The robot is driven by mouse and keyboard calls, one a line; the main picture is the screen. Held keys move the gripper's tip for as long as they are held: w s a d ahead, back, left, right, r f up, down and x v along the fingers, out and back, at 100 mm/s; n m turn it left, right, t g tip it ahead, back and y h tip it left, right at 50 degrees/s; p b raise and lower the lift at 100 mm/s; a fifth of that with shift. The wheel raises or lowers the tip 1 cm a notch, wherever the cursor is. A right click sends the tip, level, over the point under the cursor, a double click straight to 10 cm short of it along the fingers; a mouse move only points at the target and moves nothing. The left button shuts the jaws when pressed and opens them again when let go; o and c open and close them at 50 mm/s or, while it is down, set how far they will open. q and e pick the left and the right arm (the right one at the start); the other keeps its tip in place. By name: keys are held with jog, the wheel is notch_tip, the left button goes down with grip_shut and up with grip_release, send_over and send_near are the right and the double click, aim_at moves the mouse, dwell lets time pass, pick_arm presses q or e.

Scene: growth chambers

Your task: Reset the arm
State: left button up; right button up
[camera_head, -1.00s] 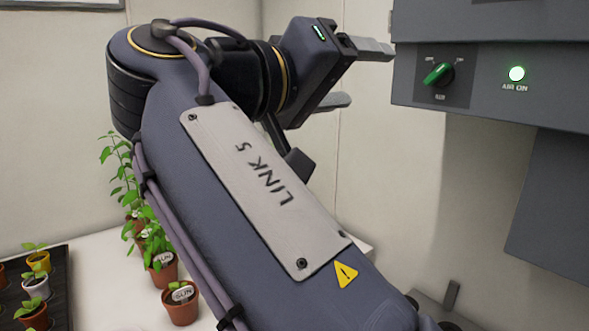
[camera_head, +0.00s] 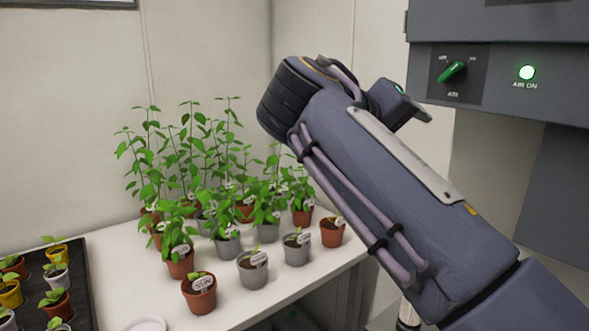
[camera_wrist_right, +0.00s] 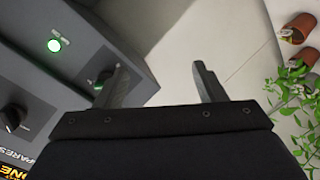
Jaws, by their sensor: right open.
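My right arm comes in from the lower right in the head view and is raised in front of the grey cabinet (camera_head: 500,85). My right gripper (camera_head: 415,108) is mostly hidden behind my own arm there; only a small part shows near the cabinet's left edge. In the right wrist view, the right gripper (camera_wrist_right: 160,88) has its two fingers spread apart with nothing between them. My left gripper is not in view.
The cabinet carries a green knob (camera_head: 453,72) and a lit green lamp (camera_head: 526,72) marked AIR ON. Several potted plants (camera_head: 228,245) stand on a white table (camera_head: 262,290). A black tray (camera_head: 85,275) with small seedlings is at the far left.

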jog(key=s+d+f+g+y+p, duration=0.1)
jog(key=d+f+y, duration=0.2)
jog(key=d+f, duration=0.3)
jog(key=s+d+f+n+g+y, duration=0.1)
jog(key=s+d+f+g+y, duration=0.15)
jog(key=f, duration=0.65)
jog(key=s+d+f+g+y+p, duration=0.1)
jog(key=d+f+y, duration=0.2)
jog(key=d+f, duration=0.3)
jog(key=s+a+f+m+y, duration=0.1)
jog(key=s+a+f+y, duration=0.1)
jog(key=s+f, duration=0.3)
jog(key=s+a+f+m+y, duration=0.1)
jog(key=s+a+f, duration=0.3)
jog(key=s, duration=0.4)
jog(key=s+a+f+m+y+p, duration=0.1)
jog(key=s+a+f+y, duration=0.2)
jog(key=s+f, duration=0.3)
jog(key=shift+s+f+t, duration=0.15)
jog(key=shift+s+t, duration=0.2)
jog(key=shift+s, duration=0.05)
jog(key=shift+a, duration=0.1)
